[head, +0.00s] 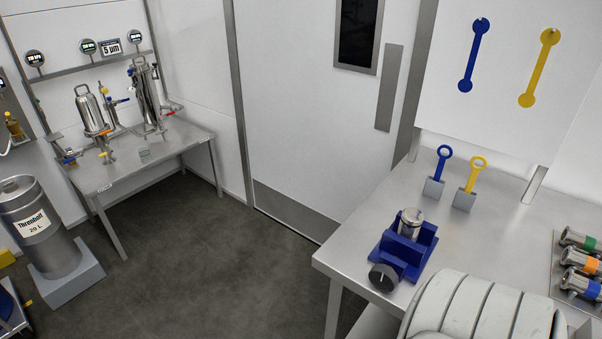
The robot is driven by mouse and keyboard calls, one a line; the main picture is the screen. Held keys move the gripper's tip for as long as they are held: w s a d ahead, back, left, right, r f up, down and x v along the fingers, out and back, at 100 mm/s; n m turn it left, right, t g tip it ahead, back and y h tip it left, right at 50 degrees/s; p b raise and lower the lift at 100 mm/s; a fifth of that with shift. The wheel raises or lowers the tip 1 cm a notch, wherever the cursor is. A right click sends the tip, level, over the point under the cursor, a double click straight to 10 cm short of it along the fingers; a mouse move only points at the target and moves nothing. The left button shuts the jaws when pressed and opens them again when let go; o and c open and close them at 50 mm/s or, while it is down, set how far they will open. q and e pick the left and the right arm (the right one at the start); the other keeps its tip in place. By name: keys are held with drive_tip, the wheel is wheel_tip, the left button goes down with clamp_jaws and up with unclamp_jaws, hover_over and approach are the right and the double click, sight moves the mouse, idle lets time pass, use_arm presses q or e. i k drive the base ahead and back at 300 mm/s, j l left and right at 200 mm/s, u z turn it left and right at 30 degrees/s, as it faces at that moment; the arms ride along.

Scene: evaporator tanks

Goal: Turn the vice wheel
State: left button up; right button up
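A blue vice (407,246) stands on the near left part of the steel table at the right of the head view. Its black round wheel (383,278) is on the near side, facing the front left. A silver metal cylinder (410,223) stands upright between the vice's jaws; whether both jaws touch it is hard to tell. Neither of my grippers shows in the head view. A large pale ribbed part at the bottom right, likely of my own arm, covers the table area right of the wheel.
The steel table (335,257) holds a blue ring tool (441,160) and a yellow ring tool (475,173) in grey blocks. Several colour-banded fittings (580,262) lie at right. A second table (150,170) stands far left, beside a keg (38,225). The floor between is clear.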

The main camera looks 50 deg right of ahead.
sight(383, 277)
drive_tip(key=i+z, duration=0.25)
drive_tip(key=i, duration=0.15)
drive_tip(key=i+j+z, duration=0.3)
drive_tip(key=i, duration=0.15)
drive_tip(key=i+j+z, duration=0.1)
drive_tip(key=i+z, duration=0.15)
drive_tip(key=i, duration=0.15)
drive_tip(key=i+z, duration=0.15)
drive_tip(key=z, duration=0.3)
drive_tip(key=i+z, duration=0.1)
drive_tip(key=z, duration=0.35)
drive_tip(key=i+j+z, duration=0.1)
drive_tip(key=z, duration=0.35)
drive_tip(key=i+j+z, duration=0.1)
drive_tip(key=z, duration=0.3)
drive_tip(key=i+z, duration=0.1)
drive_tip(key=z, duration=0.35)
drive_tip(key=i+j+z, duration=0.1)
drive_tip(key=z, duration=0.35)
drive_tip(key=j+z, duration=0.2)
drive_tip(key=z, duration=0.25)
drive_tip(key=i+j+z, duration=0.1)
drive_tip(key=z, duration=0.35)
